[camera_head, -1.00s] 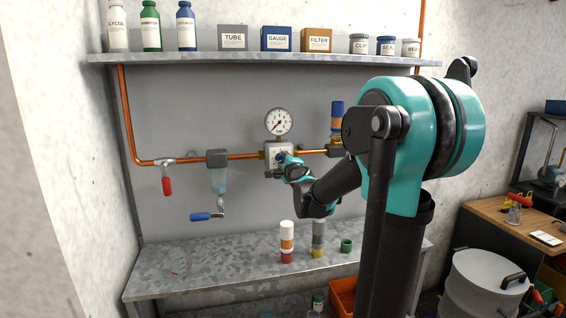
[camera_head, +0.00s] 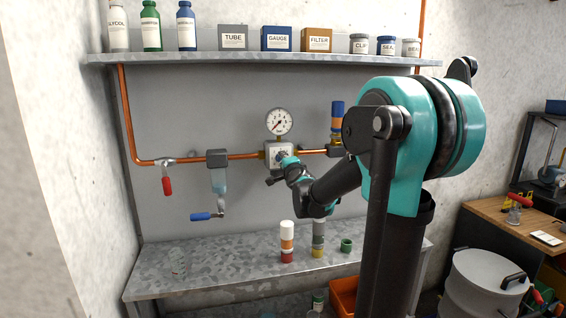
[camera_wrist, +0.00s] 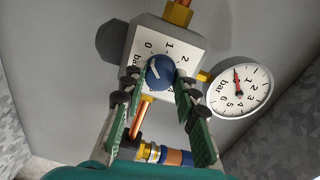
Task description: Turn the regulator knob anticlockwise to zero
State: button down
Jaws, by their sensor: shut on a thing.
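The regulator (camera_head: 271,148) is a pale square block on the copper pipe. Its blue knob (camera_wrist: 160,72) shows in the wrist view, with a pale pointer mark on its upper left part. The dial face (camera_wrist: 178,45) carries 0, 1 and 2 around the knob. My gripper (camera_wrist: 158,84) has a finger on each side of the knob and is shut on it. In the head view my gripper (camera_head: 284,163) covers most of the knob. The pressure gauge (camera_wrist: 239,91) has a red needle, and it also shows above the regulator in the head view (camera_head: 279,121).
A red-handled valve (camera_head: 167,182) and a blue-handled valve (camera_head: 206,216) hang left of the regulator. A blue-and-orange fitting (camera_head: 337,118) stands close on its right. The shelf (camera_head: 200,58) above holds bottles and boxes. The bench (camera_head: 210,270) below holds small cylinders.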

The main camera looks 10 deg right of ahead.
jog(key=c, duration=1.2)
grip_release()
jog(key=shift+o, duration=0.2)
jog(key=shift+s, duration=0.1)
jog(key=s+d, duration=0.1)
jog(key=s, duration=1)
jog(key=shift+s+r, duration=0.2)
jog(key=shift+s, duration=0.2)
jog(key=s+a+f+n+g+y, duration=0.1)
jog(key=s+a+f+n+g, duration=0.15)
jog(key=s+f+n, duration=0.4)
jog(key=s+a+f+n+g+y, duration=0.1)
jog(key=s+a+f+n+g, duration=0.15)
jog(key=f, duration=0.65)
jog(key=s+d+f+n+g+h, duration=0.1)
jog(key=s+d+f+n+g, duration=0.2)
jog(key=s+f, duration=0.5)
jog(key=s+d+f+n+g+h, duration=0.2)
jog(key=s+d+f+g, duration=0.3)
jog(key=s+f, duration=0.3)
jog(key=shift+s+n+h, duration=0.3)
jog(key=shift+s+n, duration=0.5)
jog(key=shift+s, duration=0.1)
